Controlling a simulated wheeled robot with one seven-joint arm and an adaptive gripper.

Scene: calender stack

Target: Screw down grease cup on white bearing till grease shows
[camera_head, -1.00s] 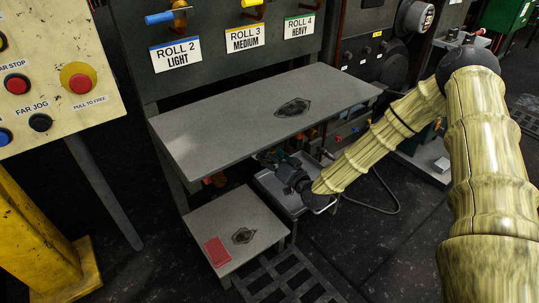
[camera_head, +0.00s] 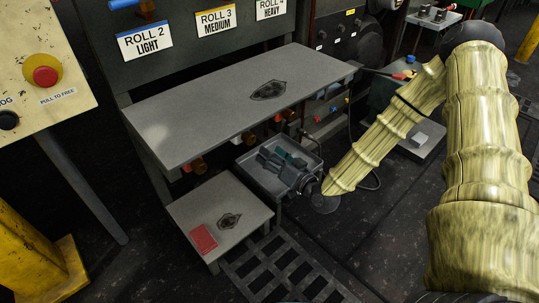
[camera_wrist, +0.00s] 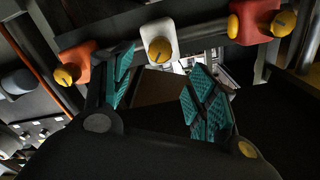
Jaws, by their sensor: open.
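The white bearing (camera_wrist: 162,36) shows at the top middle of the wrist view, with a yellow-orange grease cup (camera_wrist: 160,50) on its face. The cup has a dark slot or mark across it. No grease can be made out there. My gripper (camera_wrist: 158,72) is open and empty, its teal-padded fingers spread to either side below the cup and apart from it. I cannot make out the white bearing in the head view.
An orange bearing (camera_wrist: 75,62) and a red-orange bearing (camera_wrist: 254,20) with similar cups flank the white one. The grey upper table (camera_head: 210,105) overhangs the machine's underside. A floor grate (camera_head: 285,270) lies in front.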

